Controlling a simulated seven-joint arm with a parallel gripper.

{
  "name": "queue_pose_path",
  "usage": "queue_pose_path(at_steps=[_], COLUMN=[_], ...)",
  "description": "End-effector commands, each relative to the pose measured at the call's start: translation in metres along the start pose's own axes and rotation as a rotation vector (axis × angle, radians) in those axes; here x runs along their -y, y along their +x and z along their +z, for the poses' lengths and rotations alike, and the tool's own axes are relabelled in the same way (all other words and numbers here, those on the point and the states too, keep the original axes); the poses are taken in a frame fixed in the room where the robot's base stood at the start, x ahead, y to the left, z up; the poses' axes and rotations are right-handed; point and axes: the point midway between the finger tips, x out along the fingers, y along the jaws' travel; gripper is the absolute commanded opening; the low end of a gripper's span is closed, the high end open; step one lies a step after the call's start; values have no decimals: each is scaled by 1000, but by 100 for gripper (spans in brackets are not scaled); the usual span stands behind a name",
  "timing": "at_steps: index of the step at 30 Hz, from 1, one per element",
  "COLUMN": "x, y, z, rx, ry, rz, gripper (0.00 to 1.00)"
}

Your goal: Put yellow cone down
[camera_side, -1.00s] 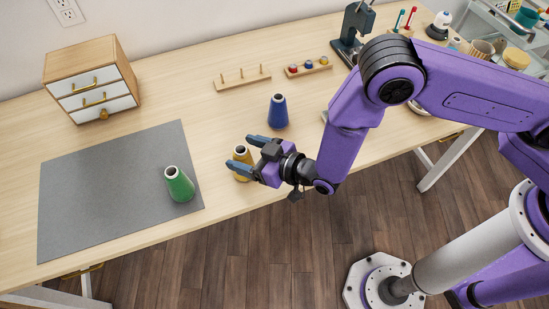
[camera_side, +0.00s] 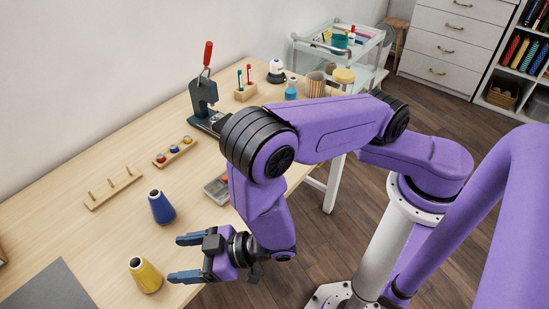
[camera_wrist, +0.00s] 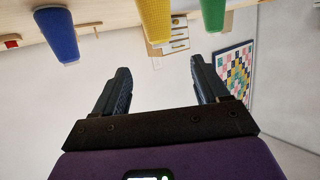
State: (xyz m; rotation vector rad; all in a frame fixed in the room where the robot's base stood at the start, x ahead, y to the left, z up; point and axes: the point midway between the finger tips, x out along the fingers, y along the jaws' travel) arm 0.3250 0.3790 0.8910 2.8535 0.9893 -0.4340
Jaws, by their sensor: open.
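The yellow cone (camera_side: 145,275) stands upright on the wooden table near its front edge, to the right of the grey mat. My gripper (camera_side: 182,258) is open and empty, to the right of the cone and apart from it. In the wrist view the yellow cone (camera_wrist: 155,20) shows at the top, beyond the gap between my open fingers (camera_wrist: 160,75), with nothing between them. The blue cone (camera_side: 161,207) stands upright behind the yellow one; the wrist view also shows it (camera_wrist: 57,35) at the upper left. A green cone (camera_wrist: 213,14) shows at the upper right of the wrist view.
The grey mat (camera_side: 50,288) lies at the lower left. A wooden peg rack (camera_side: 113,188) and a small spool holder (camera_side: 175,152) lie farther back. A dark press (camera_side: 205,100) with a red handle stands at the back. A cart (camera_side: 340,60) is beyond the table.

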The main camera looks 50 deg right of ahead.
Motion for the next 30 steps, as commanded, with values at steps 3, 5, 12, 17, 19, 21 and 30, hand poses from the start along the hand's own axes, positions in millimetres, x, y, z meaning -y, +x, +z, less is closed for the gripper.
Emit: queue_pose_path(at_steps=[3,5,12,17,19,21,30], x=[-1,-1,-4,-9,-14,-20,-66], y=[0,0,-21,-56,-76,-98,-213], z=[-2,-5,-24,-37,-43,-49,-70], rx=[20,51,302,482,557,629,910], ry=[10,25,84,77,62,39,-122], rz=[-3,-9,-85,-159,-192,-224,-315], gripper=[74,74,74,74,74,74,74])
